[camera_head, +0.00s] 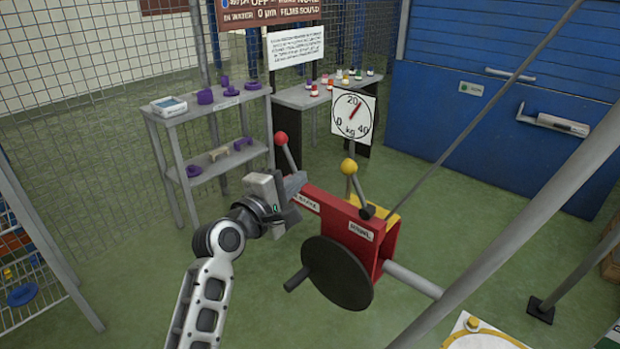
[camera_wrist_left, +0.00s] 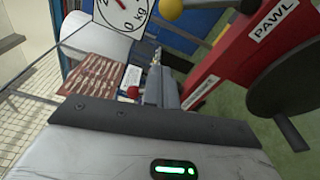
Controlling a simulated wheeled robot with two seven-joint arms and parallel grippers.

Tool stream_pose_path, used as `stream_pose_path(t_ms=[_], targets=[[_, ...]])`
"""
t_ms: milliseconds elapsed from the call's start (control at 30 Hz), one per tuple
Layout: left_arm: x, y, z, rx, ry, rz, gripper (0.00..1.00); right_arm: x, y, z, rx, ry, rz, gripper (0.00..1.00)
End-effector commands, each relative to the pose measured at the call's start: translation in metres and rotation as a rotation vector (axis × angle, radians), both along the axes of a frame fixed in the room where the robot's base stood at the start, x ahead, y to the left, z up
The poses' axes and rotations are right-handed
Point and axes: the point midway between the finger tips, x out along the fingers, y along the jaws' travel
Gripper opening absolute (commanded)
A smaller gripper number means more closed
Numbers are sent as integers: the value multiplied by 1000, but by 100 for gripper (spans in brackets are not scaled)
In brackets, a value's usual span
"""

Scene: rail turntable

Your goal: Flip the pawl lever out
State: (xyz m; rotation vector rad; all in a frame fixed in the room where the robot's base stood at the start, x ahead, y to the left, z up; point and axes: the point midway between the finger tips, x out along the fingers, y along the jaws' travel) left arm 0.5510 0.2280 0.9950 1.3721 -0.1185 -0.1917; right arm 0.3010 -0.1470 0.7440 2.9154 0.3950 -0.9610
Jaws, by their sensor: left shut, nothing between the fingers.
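The winch has a red housing (camera_head: 390,246) with a PAWL label. The pawl lever (camera_head: 359,187) is a dark rod with a yellow ball, leaning up and left from the housing top. Its yellow ball also shows at the top of the left wrist view (camera_wrist_left: 171,8). A second lever with a red ball (camera_head: 281,138) stands at the far end of the red body. My left gripper (camera_head: 296,184) is shut and empty, at that far end, left of the pawl lever and apart from it. It overlaps the red-ball lever's lower part; contact cannot be told. My right gripper is not in view.
A black disc with a crank handle (camera_head: 338,274) is on the winch's near side. A taut cable (camera_head: 470,120) and a thick grey post (camera_head: 530,235) cross the right side. A dial (camera_head: 353,116) stands behind. A grey shelf (camera_head: 205,110) stands left.

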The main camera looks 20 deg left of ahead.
Motion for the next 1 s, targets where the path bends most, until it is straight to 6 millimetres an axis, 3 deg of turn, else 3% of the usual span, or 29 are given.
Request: stream_pose_path(t_ms=[467,500,600,1000], targets=[[88,-19,-6,0,-3,-3,0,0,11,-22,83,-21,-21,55],[82,-26,0,0,-1,-4,0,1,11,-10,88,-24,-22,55],[74,-37,3,-1,0,-2,0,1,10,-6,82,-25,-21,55],[64,-52,5,2,-1,-1,0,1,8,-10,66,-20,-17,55]])
